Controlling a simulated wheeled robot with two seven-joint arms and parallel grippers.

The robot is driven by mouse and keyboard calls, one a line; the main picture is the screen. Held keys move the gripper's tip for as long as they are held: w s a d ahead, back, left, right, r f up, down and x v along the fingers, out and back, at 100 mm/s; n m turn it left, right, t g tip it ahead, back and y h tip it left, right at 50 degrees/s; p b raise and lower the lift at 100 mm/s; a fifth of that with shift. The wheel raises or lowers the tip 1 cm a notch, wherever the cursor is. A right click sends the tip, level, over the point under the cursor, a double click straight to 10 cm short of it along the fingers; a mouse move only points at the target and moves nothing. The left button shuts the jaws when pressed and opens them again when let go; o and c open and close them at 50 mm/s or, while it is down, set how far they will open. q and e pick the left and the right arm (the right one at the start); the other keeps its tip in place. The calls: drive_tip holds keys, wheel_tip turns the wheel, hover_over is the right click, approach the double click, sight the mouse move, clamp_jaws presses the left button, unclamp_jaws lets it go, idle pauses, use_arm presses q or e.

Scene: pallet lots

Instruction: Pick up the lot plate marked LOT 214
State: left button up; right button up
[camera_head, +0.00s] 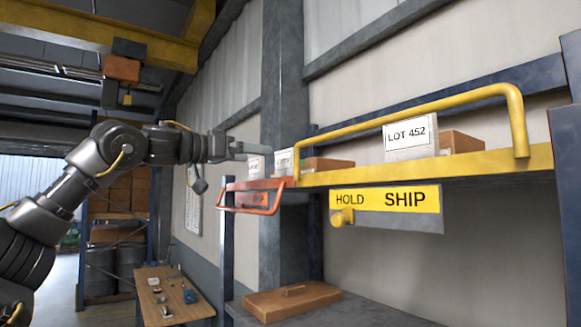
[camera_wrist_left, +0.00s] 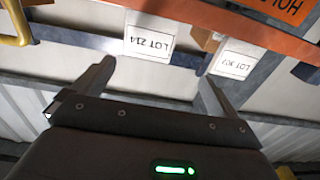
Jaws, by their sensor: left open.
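The LOT 214 plate (camera_wrist_left: 150,40) is a white plate that shows upside down in the left wrist view, beyond the gap between my fingers and nearer the left one. A second white plate, LOT 307 (camera_wrist_left: 233,63), is beyond the right fingertip. My left gripper (camera_wrist_left: 157,72) is open with nothing between its fingers. In the head view my left gripper (camera_head: 243,150) is close to two small white plates above the orange shelf; their print is too small to read surely. The right one (camera_head: 284,163) sits by the yellow shelf, matching LOT 214's place. My right gripper is not in view.
An orange rail (camera_head: 252,208) fronts the orange shelf. The yellow shelf (camera_head: 470,163) has a raised yellow rail (camera_head: 420,102), a LOT 452 plate (camera_head: 411,138) and brown boxes. A HOLD/SHIP sign (camera_head: 385,199) hangs below. A grey counter (camera_head: 340,310) and wooden table (camera_head: 150,300) stand lower.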

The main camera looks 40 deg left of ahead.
sight(282, 151)
use_arm(q)
drive_tip(key=w+d+p, duration=0.1)
drive_tip(key=w+d, duration=0.1)
drive_tip(key=w, duration=0.1)
drive_tip(key=w+d+r+p, duration=0.1)
drive_tip(key=shift+w+p, duration=0.3)
drive_tip(key=shift+w+d, duration=0.3)
drive_tip(key=shift+w, duration=0.2)
drive_tip(key=shift+w+d+r+p, duration=0.1)
drive_tip(key=shift+w+r+p, duration=0.35)
drive_tip(key=shift+p, duration=0.75)
drive_tip(key=x, duration=0.1)
drive_tip(key=p+x, duration=0.2)
drive_tip(key=shift+w+d+f, duration=0.1)
drive_tip(key=shift+w+f, duration=0.15)
drive_tip(key=shift+w+d+f, duration=0.15)
drive_tip(key=shift+w, duration=0.15)
drive_tip(key=shift+s, duration=0.25)
drive_tip(key=shift+c, duration=1.6)
drive_tip(key=c, duration=0.7)
drive_tip(key=shift+c, duration=0.3)
